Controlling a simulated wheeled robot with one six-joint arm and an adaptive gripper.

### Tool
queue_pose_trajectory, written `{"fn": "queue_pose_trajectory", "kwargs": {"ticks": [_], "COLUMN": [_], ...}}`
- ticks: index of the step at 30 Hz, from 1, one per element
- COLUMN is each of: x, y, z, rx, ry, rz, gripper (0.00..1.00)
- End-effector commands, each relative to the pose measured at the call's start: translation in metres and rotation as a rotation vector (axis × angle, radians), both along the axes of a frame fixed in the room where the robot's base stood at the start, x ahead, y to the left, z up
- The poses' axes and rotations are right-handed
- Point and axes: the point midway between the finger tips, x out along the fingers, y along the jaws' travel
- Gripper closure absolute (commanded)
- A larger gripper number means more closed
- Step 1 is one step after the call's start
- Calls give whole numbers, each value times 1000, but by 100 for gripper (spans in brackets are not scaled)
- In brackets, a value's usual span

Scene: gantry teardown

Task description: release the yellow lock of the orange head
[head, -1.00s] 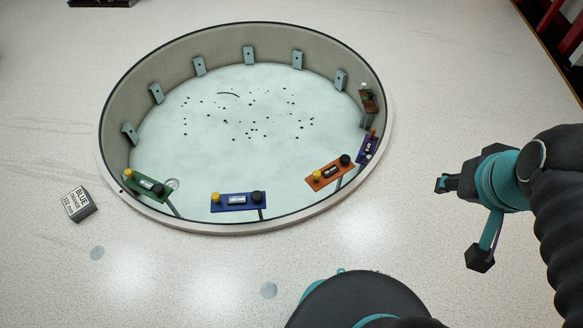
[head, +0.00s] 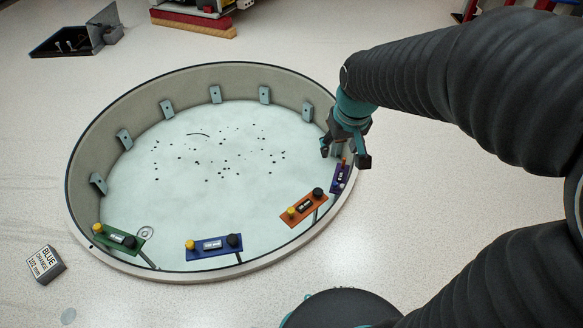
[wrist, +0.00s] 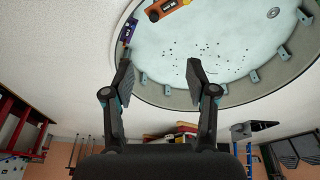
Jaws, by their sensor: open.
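The orange head (head: 304,208) is a tilted orange plate at the right front of the round pit, with a black knob on its upper right end. Its yellow lock (head: 292,212) is the yellow knob on its left end. Part of the orange head also shows at the top of the wrist view (wrist: 168,7). My gripper (head: 345,157) is open and empty, over the pit's right rim, above and to the right of the orange head and apart from it. In the wrist view its two fingers (wrist: 157,75) stand wide apart with nothing between them.
A purple head (head: 340,178) sits just below my gripper at the right wall. A blue head (head: 213,246) and a green head (head: 118,239) are along the front. Grey brackets line the pit wall (head: 215,94). A labelled box (head: 45,264) lies left.

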Motion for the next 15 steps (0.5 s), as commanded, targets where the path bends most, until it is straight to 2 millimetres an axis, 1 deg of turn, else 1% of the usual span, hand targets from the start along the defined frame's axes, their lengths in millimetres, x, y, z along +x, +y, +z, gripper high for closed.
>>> {"fn": "queue_pose_trajectory", "kwargs": {"ticks": [1, 5, 6, 8, 9, 11, 14, 15], "x": [13, 42, 50, 61, 68, 78, 92, 96], "y": [6, 23, 28, 36, 41, 49, 63, 68], "z": [-13, -46, -57, -75, -88, -108, -144, -159], "rx": [-5, -15, -18, -24, -27, -32, -41, -45], "ry": [23, 65, 77, 96, 109, 129, 160, 172], "rz": [16, 57, 70, 89, 102, 120, 154, 167], "gripper": [43, 43, 43, 43, 43, 43, 43, 43]}}
